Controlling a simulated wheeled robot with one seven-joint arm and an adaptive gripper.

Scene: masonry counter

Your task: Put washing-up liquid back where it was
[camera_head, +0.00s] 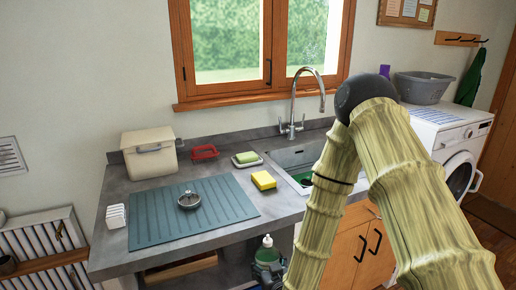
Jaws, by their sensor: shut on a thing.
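The washing-up liquid (267,252) is a green bottle with a pale top, low in the picture in front of the counter's front edge. My gripper (268,272) is shut on it from below and partly hides its lower body. The bottle looks upright, with its top below the counter top. My arm runs down on the right and covers part of the sink and cupboard. The bottle's base and the fingertips are hard to make out.
On the grey counter (228,228) are a teal mat (160,222) with a metal lid (189,200), a yellow sponge (263,180), a soap dish (247,159), a red item (204,152) and a cream bin (150,153). The sink (290,158) is behind my arm. A wooden crate (180,268) sits below.

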